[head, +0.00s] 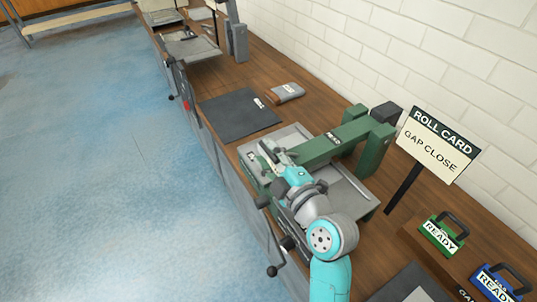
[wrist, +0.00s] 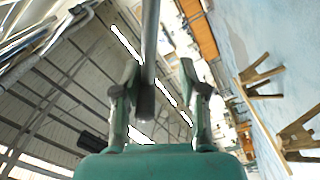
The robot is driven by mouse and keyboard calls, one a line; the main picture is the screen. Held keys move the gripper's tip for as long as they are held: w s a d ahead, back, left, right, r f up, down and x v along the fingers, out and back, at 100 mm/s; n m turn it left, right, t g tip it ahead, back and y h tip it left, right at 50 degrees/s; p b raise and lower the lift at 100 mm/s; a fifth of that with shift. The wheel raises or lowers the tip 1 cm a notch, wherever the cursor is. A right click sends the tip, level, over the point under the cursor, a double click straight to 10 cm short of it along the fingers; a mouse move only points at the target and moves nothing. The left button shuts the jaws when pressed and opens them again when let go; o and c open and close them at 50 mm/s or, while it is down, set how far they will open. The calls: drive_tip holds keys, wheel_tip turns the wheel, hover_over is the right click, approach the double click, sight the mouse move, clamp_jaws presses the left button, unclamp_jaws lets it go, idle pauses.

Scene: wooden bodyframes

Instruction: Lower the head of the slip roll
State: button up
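The slip roll is the green machine (head: 330,146) on the wooden bench, with a green head beam over a grey bed. My arm reaches in from the lower right, and my gripper (head: 268,153) is at the near left end of the machine's beam. In the wrist view my gripper (wrist: 160,82) has its two fingers apart. A grey bar (wrist: 149,60), which looks like a lever, runs between them. It lies close to the left finger, with a gap to the right one. I cannot tell if it touches. My arm hides part of the machine's front.
A sign (head: 436,143) reading "ROLL CARD GAP CLOSE" stands to the right. Green (head: 441,235) and blue (head: 496,284) boxes marked READY sit at the lower right. A dark mat (head: 238,114) and grey pouch (head: 287,92) lie behind. Crank handles jut over the bench front.

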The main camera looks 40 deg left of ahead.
drive_tip(key=shift+d, duration=0.1)
drive_tip(key=v, duration=1.1)
drive_tip(key=shift+s+d, duration=0.15)
drive_tip(key=shift+d, duration=0.25)
drive_tip(key=shift+s, duration=0.1)
